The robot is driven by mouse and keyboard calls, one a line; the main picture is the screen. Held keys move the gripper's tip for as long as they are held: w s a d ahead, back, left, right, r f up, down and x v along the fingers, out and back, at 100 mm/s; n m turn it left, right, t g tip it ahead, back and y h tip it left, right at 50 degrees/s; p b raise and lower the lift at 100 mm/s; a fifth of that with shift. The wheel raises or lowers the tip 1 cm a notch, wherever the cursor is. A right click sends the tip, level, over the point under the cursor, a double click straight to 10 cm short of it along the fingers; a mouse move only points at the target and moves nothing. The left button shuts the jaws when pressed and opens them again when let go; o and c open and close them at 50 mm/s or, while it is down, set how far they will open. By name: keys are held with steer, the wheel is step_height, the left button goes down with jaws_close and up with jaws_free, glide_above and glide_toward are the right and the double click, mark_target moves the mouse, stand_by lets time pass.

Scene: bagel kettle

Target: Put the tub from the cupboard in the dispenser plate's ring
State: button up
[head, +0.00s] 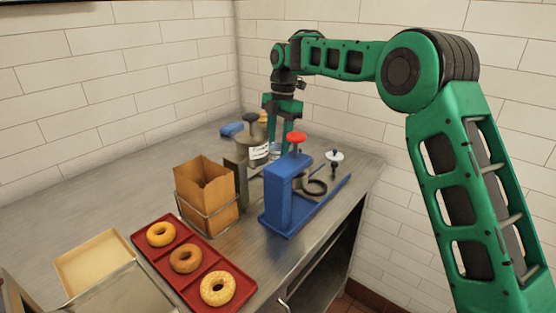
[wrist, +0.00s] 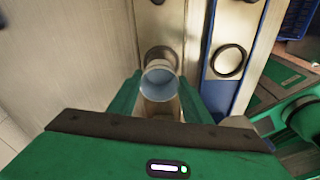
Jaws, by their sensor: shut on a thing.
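My gripper (head: 279,146) reaches down at the back of the counter, behind the blue stand. In the wrist view its two fingers (wrist: 161,86) are closed around a small round tub (wrist: 160,80) with a pale bluish inside. The tub is upright with its open top toward the camera. In the head view the tub (head: 276,147) is mostly hidden by the fingers and nearby equipment. A labelled steel dispenser (head: 257,152) with a dark knob stands just left of the gripper. In the wrist view a dark round ring shape is partly hidden behind the tub; I cannot tell the gap between them.
A blue stand (head: 287,195) with a red knob and a dark ring (head: 315,187) is close in front of the gripper. A brown paper bag (head: 206,190) in a wire holder and a red tray (head: 187,262) of bagels are nearer. The counter's right edge is close.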

mark_target(278, 156)
steer(key=shift+d+f, duration=0.1)
steer(key=shift+f, duration=2.05)
steer(key=o, duration=1.1)
step_height(278, 156, up, 12)
steer(key=w+d, duration=0.1)
steer(key=shift+d, duration=0.1)
